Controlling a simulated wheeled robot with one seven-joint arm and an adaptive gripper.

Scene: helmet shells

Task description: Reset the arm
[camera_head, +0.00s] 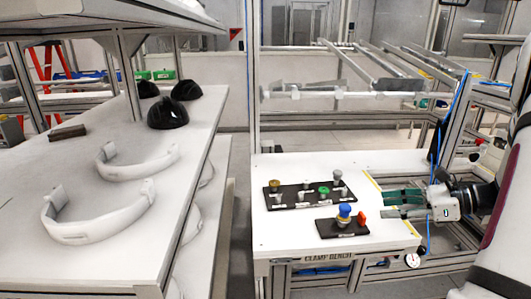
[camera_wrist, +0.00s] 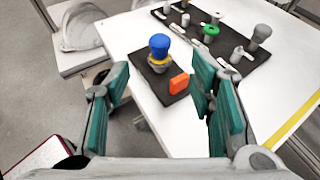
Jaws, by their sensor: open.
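My gripper (camera_head: 405,203) is at the right of the clamp bench in the head view, with its green-padded fingers pointing left over the bench's right edge. It also shows in the wrist view (camera_wrist: 162,100), where the two fingers stand wide apart with nothing between them. Beyond the fingers, a small black plate (camera_wrist: 146,70) on the bench carries a blue knob (camera_wrist: 159,45) and an orange-red block (camera_wrist: 179,84). In the head view the blue knob (camera_head: 344,211) and the red block (camera_head: 361,216) are left of my gripper, apart from it.
A longer black board (camera_head: 292,205) with several knobs, one of them green (camera_head: 324,190), lies behind the small plate. On the left, a white table (camera_head: 110,243) bears white curved bands (camera_head: 95,222) and black helmet shells (camera_head: 168,113). A gauge (camera_head: 412,260) is at the bench's front right corner.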

